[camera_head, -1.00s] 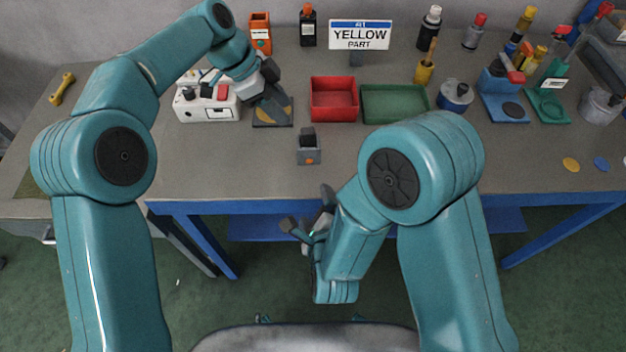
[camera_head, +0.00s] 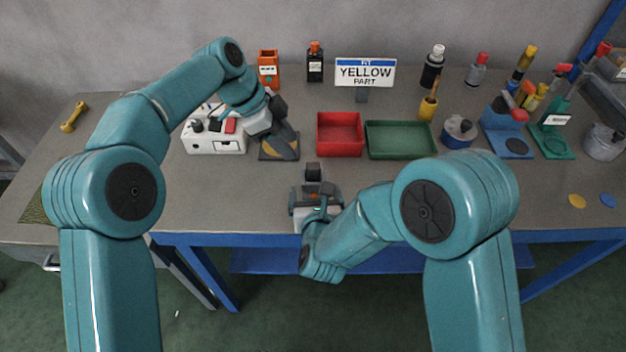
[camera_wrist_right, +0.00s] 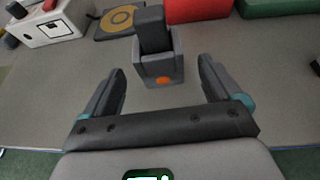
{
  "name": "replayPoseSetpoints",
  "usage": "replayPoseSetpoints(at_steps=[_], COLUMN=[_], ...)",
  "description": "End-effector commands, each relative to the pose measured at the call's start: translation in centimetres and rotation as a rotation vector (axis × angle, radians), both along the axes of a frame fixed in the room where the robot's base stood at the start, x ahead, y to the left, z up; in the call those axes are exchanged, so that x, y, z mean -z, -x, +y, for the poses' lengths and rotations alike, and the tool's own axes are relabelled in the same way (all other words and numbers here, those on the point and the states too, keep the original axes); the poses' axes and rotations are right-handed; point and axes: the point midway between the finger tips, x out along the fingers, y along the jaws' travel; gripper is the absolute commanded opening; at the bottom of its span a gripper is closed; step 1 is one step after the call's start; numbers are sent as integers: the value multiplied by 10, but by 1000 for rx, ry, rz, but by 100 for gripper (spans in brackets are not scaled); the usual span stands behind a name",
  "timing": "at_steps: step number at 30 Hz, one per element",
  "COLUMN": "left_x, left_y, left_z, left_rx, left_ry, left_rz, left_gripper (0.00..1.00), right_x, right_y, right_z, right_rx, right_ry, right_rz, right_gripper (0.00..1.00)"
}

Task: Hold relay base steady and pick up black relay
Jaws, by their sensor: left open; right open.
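The black relay (camera_head: 313,171) stands upright in the grey relay base (camera_wrist_right: 163,67), near the table's front edge. In the right wrist view the dark relay (camera_wrist_right: 152,28) rises from the base, which has an orange dot on its front. My right gripper (camera_head: 315,198) is open at the near side of the base and partly hides it in the head view. In the right wrist view its fingers (camera_wrist_right: 162,72) are spread to either side of the base, with gaps. My left gripper (camera_head: 284,124) is open and empty above the dark mat, left of the red tray.
A white box with buttons (camera_head: 215,140) stands at left, beside a dark mat with a yellow ring (camera_head: 270,153). A red tray (camera_head: 340,153) and green tray (camera_head: 400,154) lie behind the base. A "YELLOW PART" sign (camera_head: 365,73) stands behind. Bottles and tools fill the right.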

Motion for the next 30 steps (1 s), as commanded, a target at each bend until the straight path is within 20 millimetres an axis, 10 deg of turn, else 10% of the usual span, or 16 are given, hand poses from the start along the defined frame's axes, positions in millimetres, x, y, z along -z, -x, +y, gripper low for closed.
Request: replayPoseSetpoints(at_steps=[9, 23, 30], left_x=[0, 0, 0], left_y=[0, 0, 0], left_z=[0, 0, 0], left_rx=[0, 0, 0], left_ry=[0, 0, 0], left_rz=[0, 0, 0], left_gripper=[43, 43, 43], right_x=[23, 30, 29], right_y=[-55, -70, -70], right_z=[4, 5, 5], right_rx=[0, -1, -1], right_ry=[0, 1, 1], right_rz=[0, 1, 1], right_gripper=[92, 92, 31])
